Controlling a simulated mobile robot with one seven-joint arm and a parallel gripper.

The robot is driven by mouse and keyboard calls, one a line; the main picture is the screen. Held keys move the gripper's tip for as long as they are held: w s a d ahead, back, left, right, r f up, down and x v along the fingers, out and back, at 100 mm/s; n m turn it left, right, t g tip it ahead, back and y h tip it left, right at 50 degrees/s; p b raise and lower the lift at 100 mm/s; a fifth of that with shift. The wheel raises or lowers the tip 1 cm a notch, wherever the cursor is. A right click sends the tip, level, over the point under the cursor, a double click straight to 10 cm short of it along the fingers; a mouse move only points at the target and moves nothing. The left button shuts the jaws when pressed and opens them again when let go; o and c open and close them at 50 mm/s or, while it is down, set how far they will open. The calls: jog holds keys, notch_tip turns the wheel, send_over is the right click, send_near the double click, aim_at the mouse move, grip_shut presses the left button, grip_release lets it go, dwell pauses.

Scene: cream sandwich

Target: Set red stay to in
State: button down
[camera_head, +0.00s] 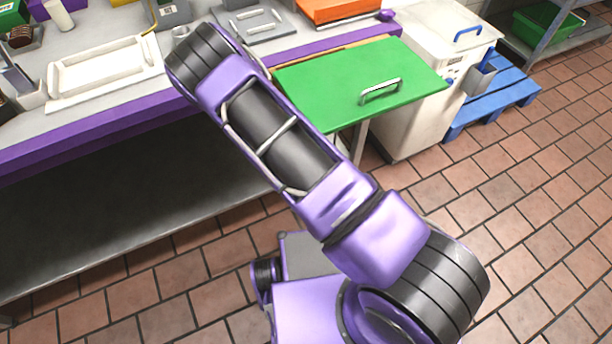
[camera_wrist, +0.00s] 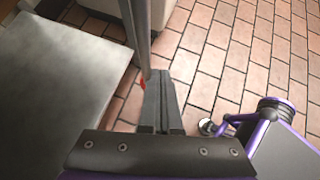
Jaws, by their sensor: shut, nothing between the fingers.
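A small red piece (camera_wrist: 142,83), perhaps the end of the red stay, shows in the wrist view beside a grey metal post. Most of it is hidden, and I cannot tell how it is set. My gripper (camera_wrist: 160,78) is shut and empty, its fingers pressed together just right of the red piece. I cannot tell whether they touch it. In the head view, a green board (camera_head: 325,82) with a metal handle (camera_head: 381,91) sticks out from the counter front. No red stay shows there, and my arm hides the area left of the board. My gripper is out of sight there.
A grey metal post (camera_wrist: 135,40) stands close by the fingers. A grey shelf (camera_wrist: 55,85) lies to the left. The purple-edged counter (camera_head: 90,125) runs along the left in the head view. A white bin (camera_head: 410,115) and blue pallet (camera_head: 500,98) stand right. Tiled floor is open in front.

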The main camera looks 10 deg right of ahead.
jog(key=shift+w+d, duration=0.4)
jog(key=shift+w, duration=0.2)
jog(key=shift+s, duration=0.1)
